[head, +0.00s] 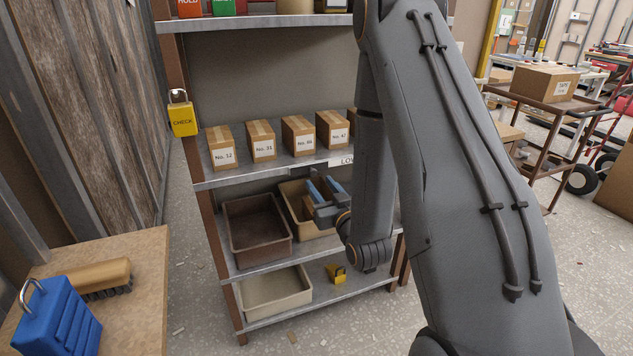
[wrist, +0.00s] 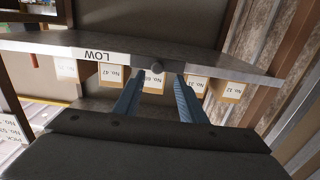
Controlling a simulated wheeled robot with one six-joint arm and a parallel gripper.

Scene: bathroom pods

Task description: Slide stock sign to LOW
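The stock sign's white LOW panel (head: 346,161) is on the front edge of the middle shelf. The knob is on the same shelf edge. My gripper (head: 325,184) is open and empty, in front of the shelf and below its edge. In the wrist view its two blue fingers (wrist: 158,82) stand apart, with the knob seen between their tips. I cannot tell whether they touch it. My arm hides the right part of the shelf edge in the head view.
Several numbered boxes (head: 263,141) stand on the middle shelf (head: 225,177). Below are a brown bin (head: 257,228), a tan bin (head: 295,205) and a cream bin (head: 276,291). A yellow CHECK padlock (head: 182,118) hangs on the left post. A wooden bench (head: 140,290) is at front left.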

